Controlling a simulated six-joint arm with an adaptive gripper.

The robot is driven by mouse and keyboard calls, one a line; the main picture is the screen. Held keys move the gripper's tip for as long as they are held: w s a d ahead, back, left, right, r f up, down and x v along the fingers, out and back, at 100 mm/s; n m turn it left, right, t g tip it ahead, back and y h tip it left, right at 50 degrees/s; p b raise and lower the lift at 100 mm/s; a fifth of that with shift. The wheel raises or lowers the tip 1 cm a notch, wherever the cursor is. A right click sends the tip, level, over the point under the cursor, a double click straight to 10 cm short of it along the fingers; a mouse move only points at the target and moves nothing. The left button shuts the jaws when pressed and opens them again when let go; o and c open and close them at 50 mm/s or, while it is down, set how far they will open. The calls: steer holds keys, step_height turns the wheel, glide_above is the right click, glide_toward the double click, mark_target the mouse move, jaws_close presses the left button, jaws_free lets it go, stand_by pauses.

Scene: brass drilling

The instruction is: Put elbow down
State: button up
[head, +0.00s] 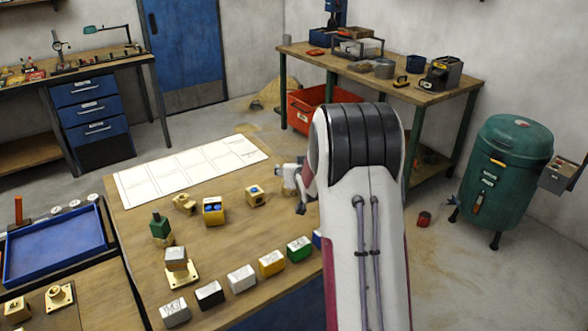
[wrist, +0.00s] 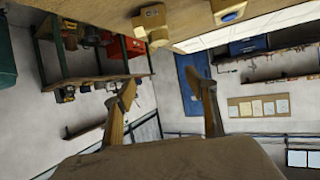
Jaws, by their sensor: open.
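My gripper (head: 294,186) is at the right side of the wooden table, partly hidden by my arm. In the wrist view its two fingers (wrist: 161,88) are spread apart with nothing between them. A brass fitting (head: 289,177) sits on the table right by the fingers. It seems to be the fitting at the top of the wrist view (wrist: 152,23), clear of the fingertips. I cannot tell whether it is the elbow. Another brass fitting with a blue opening (head: 256,195) stands to its left, also in the wrist view (wrist: 229,12). A further brass fitting (head: 184,203) lies farther left.
A white sectioned sheet (head: 190,172) covers the table's back. A yellow block with blue openings (head: 213,211) and a green-topped fitting (head: 160,227) stand mid-table. Several coloured labelled blocks line the front edge, including a yellow one (head: 271,263). A blue tray (head: 55,245) is left.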

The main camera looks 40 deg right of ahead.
stand_by(0.3)
steer(key=s+a+r+n+g+y, duration=0.1)
steer(key=s+a+r, duration=0.5)
steer(key=s+a, duration=0.3)
steer(key=s+a+r+n+g+y, duration=0.1)
steer(key=s+a+r+g, duration=0.1)
steer(key=s+a+r, duration=0.75)
steer(key=s+a+f+n+g+y, duration=0.1)
steer(key=s+a+f, duration=0.1)
steer(key=s+a, duration=0.5)
steer(key=s+a+f+n+g+y, duration=0.1)
steer(key=s+a, duration=0.7)
steer(key=s, duration=0.9)
step_height(320, 180, down, 2)
steer(key=shift+a+f+n+g+y, duration=0.1)
steer(key=shift+a+n+g+y, duration=0.25)
steer(key=shift+g+y, duration=0.2)
